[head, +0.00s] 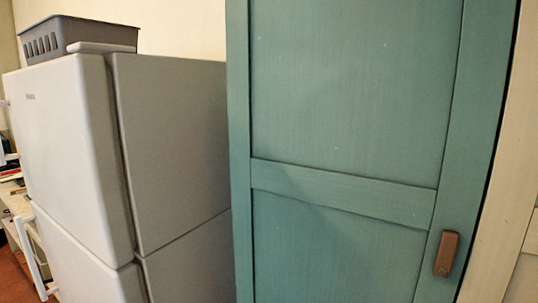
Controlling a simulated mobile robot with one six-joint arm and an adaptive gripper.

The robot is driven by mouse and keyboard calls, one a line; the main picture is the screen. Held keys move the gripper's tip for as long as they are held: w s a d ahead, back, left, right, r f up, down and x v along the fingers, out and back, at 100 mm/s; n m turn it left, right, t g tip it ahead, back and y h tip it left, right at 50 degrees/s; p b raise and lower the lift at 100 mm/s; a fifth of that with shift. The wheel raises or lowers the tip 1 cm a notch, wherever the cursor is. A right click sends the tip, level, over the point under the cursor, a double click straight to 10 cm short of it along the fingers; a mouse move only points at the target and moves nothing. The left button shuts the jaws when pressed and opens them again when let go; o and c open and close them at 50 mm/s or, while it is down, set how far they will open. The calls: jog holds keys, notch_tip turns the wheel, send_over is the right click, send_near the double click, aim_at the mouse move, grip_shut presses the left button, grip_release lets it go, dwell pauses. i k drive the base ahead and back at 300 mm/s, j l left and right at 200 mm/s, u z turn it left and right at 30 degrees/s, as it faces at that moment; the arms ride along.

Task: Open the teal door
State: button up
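The teal door (345,180) fills the middle and right of the head view. It has framed panels and a horizontal rail across the middle. A small brown handle (447,253) sits on its right stile, low in the picture. A thin dark line runs along the door's right edge beside the pale frame. The door looks shut. Its top and bottom are out of the picture. My gripper is not in view.
A white fridge (70,140) stands left of the door, with a grey plastic basket (75,38) on top. A cluttered white surface (15,200) shows at the far left. A pale frame or wall (510,170) is right of the door.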

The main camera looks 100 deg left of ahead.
aim_at(361, 133)
jog(key=u, duration=3.2)
jog(key=k+l+z, duration=0.5)
jog(key=l+z, duration=0.2)
